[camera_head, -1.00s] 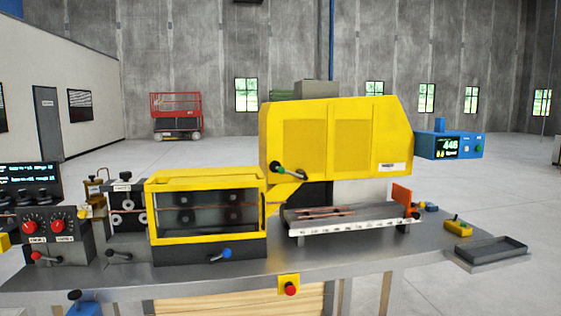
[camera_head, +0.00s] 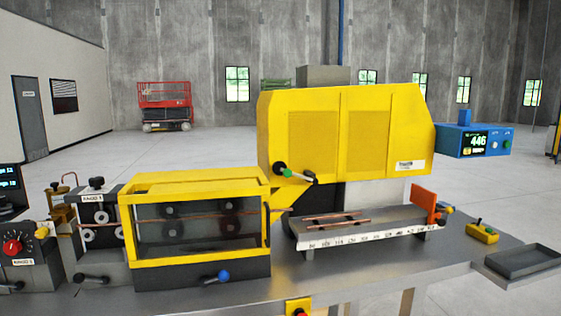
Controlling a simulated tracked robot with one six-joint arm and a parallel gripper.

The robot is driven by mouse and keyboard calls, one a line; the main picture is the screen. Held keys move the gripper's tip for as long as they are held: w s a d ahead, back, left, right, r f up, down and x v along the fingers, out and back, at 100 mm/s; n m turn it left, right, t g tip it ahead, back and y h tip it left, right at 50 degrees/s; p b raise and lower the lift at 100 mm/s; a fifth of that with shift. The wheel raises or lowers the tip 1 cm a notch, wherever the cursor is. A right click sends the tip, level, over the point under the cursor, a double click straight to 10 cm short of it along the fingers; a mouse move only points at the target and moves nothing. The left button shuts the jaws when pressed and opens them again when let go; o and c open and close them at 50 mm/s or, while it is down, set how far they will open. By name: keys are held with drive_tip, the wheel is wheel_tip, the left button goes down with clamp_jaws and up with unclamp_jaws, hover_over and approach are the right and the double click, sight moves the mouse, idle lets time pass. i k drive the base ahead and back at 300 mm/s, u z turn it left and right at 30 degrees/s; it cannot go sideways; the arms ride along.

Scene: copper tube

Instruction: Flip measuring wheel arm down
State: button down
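A tube-working machine stands on a grey metal bench (camera_head: 245,291). I cannot tell for sure which part is the measuring wheel arm. A block with several grey wheels (camera_head: 99,226) and a black knob on top stands left of the yellow-framed clear guard (camera_head: 194,219). A small brass-coloured device (camera_head: 62,207) with a thin bent rod stands behind and left of that block. A copper tube runs through the wheels behind the guard. My gripper is not in view.
A large yellow cover (camera_head: 347,135) with a green-knobbed lever sits right of the guard. A measuring tray (camera_head: 368,232) holds short copper tubes. A yellow pendant (camera_head: 482,232) and an empty dark tray (camera_head: 523,262) lie at right. Open floor lies behind.

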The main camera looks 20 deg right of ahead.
sight(279, 167)
drive_tip(key=u, duration=0.15)
drive_tip(key=i, duration=1)
drive_tip(key=u, duration=0.1)
